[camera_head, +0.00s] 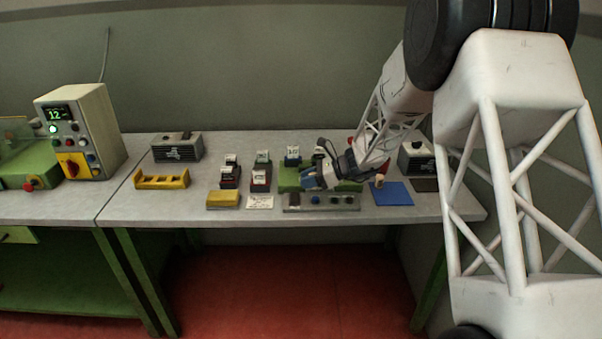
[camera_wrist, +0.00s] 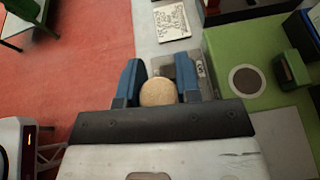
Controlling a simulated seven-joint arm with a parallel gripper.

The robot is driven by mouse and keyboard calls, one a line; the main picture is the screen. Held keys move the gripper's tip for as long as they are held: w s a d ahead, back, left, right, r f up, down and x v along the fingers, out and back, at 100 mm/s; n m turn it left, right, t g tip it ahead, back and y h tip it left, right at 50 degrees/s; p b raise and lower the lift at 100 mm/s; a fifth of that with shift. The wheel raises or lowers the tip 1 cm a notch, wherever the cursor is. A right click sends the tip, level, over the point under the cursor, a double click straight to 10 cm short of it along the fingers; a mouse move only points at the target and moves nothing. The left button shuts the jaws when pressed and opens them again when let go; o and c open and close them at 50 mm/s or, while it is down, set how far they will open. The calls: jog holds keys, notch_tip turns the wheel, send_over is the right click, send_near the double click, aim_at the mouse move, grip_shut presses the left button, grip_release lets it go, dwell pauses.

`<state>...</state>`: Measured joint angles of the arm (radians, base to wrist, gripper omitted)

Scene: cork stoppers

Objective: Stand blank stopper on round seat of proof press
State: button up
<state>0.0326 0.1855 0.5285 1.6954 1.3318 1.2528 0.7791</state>
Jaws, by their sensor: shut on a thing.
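My gripper (camera_wrist: 158,80) is shut on a cork stopper (camera_wrist: 158,92), whose pale round end shows plain between the blue fingers in the wrist view. The green proof press (camera_wrist: 222,48) lies to the right of the fingers. Its round seat (camera_wrist: 247,79) is a grey-brown disc with a pale rim, bare and apart from the stopper. The held stopper and the seat cannot be made out there.
A blue mat (camera_head: 393,193) right of the press bears a small cork-coloured piece (camera_head: 379,182). Dark stamp blocks (camera_head: 261,180), a yellow block (camera_head: 223,199) and a yellow rack (camera_head: 162,180) stand left. Bare table lies between them.

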jog(key=w, duration=0.4)
jog(key=w+a, duration=0.1)
jog(key=w, duration=0.2)
jog(key=w+a+f, duration=0.1)
jog(key=w, duration=0.3)
jog(key=shift+w, duration=0.3)
jog(key=shift+f, duration=0.15)
jog(key=shift+f, duration=1.65)
jog(key=shift+f, duration=0.15)
jog(key=o, duration=0.6)
jog(key=shift+d+r, duration=0.15)
jog(key=shift+r, duration=0.05)
jog(key=v, duration=1.1)
jog(key=shift+d+r, duration=0.1)
jog(key=shift+d, duration=0.25)
